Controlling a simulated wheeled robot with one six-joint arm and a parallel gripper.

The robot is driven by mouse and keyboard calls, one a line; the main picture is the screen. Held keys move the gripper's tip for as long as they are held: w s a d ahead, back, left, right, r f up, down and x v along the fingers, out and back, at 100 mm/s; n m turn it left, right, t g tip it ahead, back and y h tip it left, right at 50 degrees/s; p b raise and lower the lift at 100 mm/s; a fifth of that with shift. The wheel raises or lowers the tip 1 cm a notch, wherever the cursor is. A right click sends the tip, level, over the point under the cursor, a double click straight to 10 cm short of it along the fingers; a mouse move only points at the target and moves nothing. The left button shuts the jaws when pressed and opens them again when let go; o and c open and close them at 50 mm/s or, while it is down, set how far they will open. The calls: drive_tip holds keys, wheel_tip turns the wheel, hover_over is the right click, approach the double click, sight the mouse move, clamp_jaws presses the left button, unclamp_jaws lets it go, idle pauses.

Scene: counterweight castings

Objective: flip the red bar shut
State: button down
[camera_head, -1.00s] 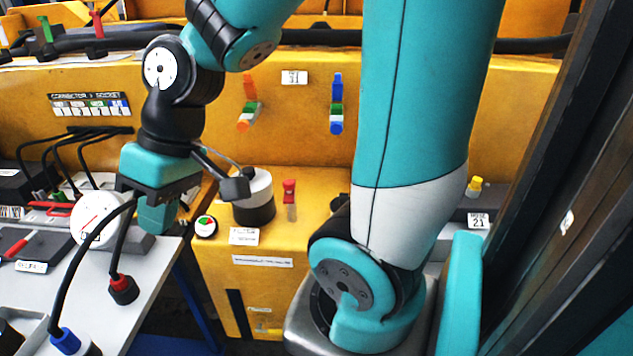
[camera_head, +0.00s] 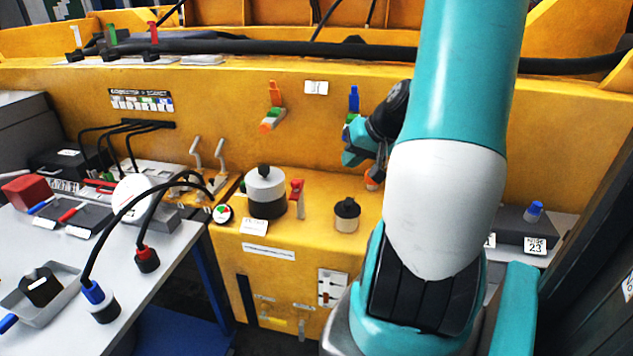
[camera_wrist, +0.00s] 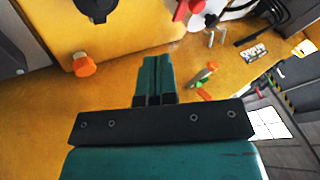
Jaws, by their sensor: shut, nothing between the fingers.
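A red bar (camera_head: 297,194) stands roughly upright on the yellow ledge, just right of a white-and-black cylinder (camera_head: 266,187). In the wrist view, a red part (camera_wrist: 187,8) at the top edge looks like the same bar, partly cut off. My gripper (camera_head: 350,156) is near the yellow wall, right of the bar and apart from it, partly hidden behind my arm. In the wrist view my teal fingers (camera_wrist: 155,66) are together and empty, over bare yellow surface. Other red levers show, including one (camera_head: 153,32) on the top shelf.
An orange-and-green lever (camera_head: 271,116) and a blue lever (camera_head: 353,104) are on the wall near my gripper. A black knob (camera_head: 346,213) and an orange knob (camera_wrist: 83,66) stick out nearby. Cables loop over the grey table (camera_head: 185,243) at left.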

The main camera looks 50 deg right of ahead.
idle(0.3)
drive_tip(key=p, duration=0.4)
approach(302, 189)
drive_tip(key=x, duration=0.4)
drive_tip(key=shift+w+a+f, duration=0.15)
drive_tip(key=shift+w+f, duration=0.25)
drive_tip(key=shift+f, duration=0.1)
